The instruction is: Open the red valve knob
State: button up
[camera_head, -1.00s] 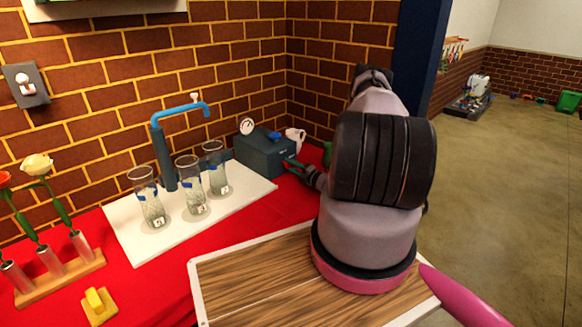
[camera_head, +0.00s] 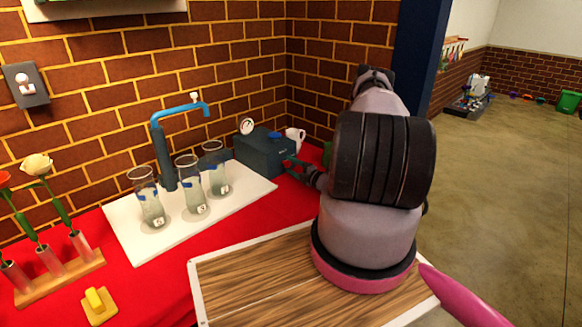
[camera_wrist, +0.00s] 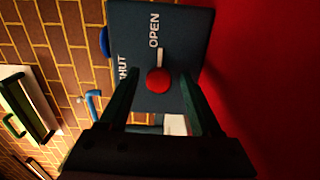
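The red valve knob (camera_wrist: 158,80) is on the face of a dark teal box (camera_wrist: 178,20), seen close in the wrist view. A white mark extends from the knob toward the word OPEN; the word SHUT is to its left. My gripper (camera_wrist: 160,80) is open, with one finger on each side of the knob and visible gaps, so the fingers appear not to touch it. In the head view the box (camera_head: 262,155) stands at the back of the red table, and my gripper (camera_head: 294,168) is at its right side. The knob is not visible there.
Three glass vases (camera_head: 192,180) stand on a white board (camera_head: 150,240) under a blue spout (camera_head: 180,109). A white mug (camera_head: 296,138) is close to the box. A wooden tray (camera_head: 260,275) is in front. A flower rack (camera_head: 60,277) and yellow block (camera_head: 98,300) are at left.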

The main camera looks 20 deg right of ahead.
dwell(0.3)
jog(key=v, duration=1)
jog(key=shift+s+d, duration=0.15)
jog(key=shift+s, duration=0.25)
